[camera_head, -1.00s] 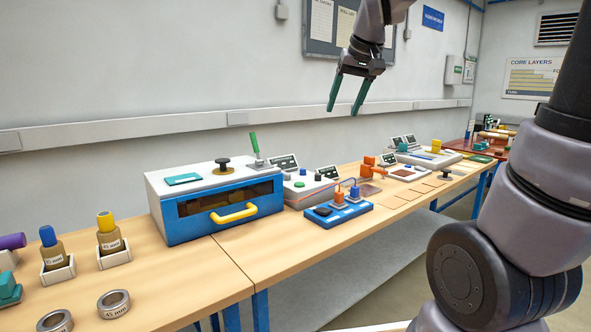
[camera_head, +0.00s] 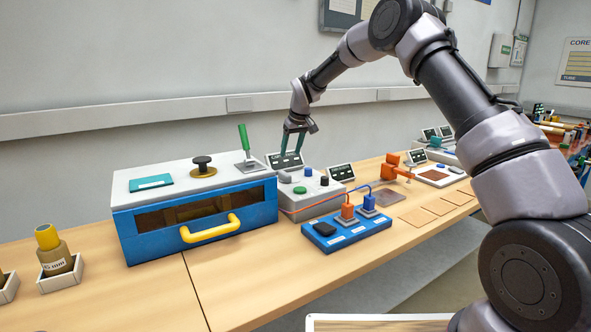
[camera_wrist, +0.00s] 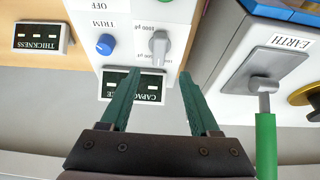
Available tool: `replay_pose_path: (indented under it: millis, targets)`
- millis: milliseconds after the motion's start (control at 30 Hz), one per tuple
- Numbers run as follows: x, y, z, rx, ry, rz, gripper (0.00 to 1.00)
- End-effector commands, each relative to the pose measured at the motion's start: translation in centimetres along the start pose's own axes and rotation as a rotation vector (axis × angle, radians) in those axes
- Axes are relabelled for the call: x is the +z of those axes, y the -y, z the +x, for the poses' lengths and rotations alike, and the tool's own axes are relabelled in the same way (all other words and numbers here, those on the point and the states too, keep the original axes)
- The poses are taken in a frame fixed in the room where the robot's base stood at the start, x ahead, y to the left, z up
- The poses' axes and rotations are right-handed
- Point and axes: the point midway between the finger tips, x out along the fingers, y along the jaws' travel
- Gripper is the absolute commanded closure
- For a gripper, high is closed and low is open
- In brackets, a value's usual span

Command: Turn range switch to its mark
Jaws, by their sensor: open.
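The range switch looks to be the grey bar-shaped knob (camera_wrist: 158,44) on the pale instrument box, with small "pA" scale labels beside it in the wrist view. Its lettering is upside down there, and I cannot tell which mark it points at. In the head view, a grey knob (camera_head: 285,177) shows at the left of the box (camera_head: 318,199). My gripper (camera_head: 292,151) is open and empty above the box's back edge. In the wrist view its green fingers (camera_wrist: 158,73) point toward the knob, one to either side, apart from it.
A blue TRIM knob (camera_wrist: 105,44) sits beside the switch. A capacitance display (camera_wrist: 134,86) stands behind the box. The earth lever with a green handle (camera_head: 244,138) rises close by on the blue-fronted cabinet (camera_head: 150,240). A blue terminal board (camera_head: 336,236) lies in front.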

Motion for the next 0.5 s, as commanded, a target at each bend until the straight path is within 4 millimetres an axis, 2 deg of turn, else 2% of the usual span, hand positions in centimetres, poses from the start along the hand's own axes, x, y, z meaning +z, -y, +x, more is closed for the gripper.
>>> replay_pose_path:
  millis: [233,500]
  targets:
    - [-0.1,0.3,2.7,-0.005,0.004,-0.007,0.38]
    - [0.0,0.3,7.9,-0.004,0.004,-0.006,0.38]
